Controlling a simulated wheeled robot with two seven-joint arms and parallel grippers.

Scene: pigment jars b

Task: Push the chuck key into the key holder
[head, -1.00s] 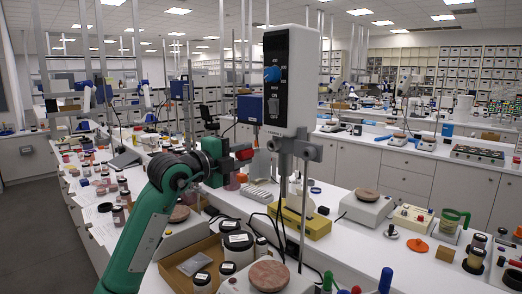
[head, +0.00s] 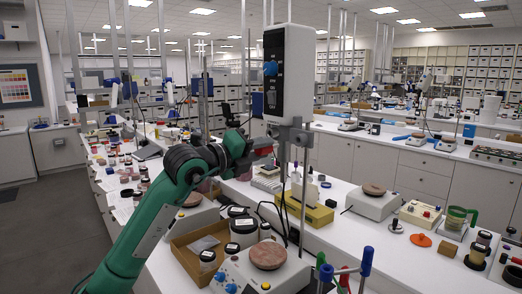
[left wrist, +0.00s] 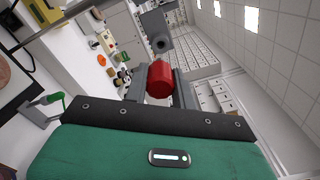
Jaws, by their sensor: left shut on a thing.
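My left gripper (head: 262,150) is shut on the chuck key's red handle (left wrist: 159,80), which fills the space between the fingers in the left wrist view. The red also shows in the head view (head: 263,142). The key's shaft and tip are hidden behind the handle. A grey block with a dark round hole, apparently the key holder (left wrist: 154,24), is just beyond the handle in the left wrist view. In the head view a grey clamp (head: 303,138) is on the mixer stand, right of the gripper. I cannot tell whether key and holder touch. My right gripper is not in view.
The mixer's white and black motor head (head: 288,70) hangs above the clamp. Below are a yellow box (head: 311,215), a hotplate with a pink-brown disc (head: 268,256) and a cardboard tray (head: 180,250) with jars. Blue, green and red handles (head: 366,262) stand at the front.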

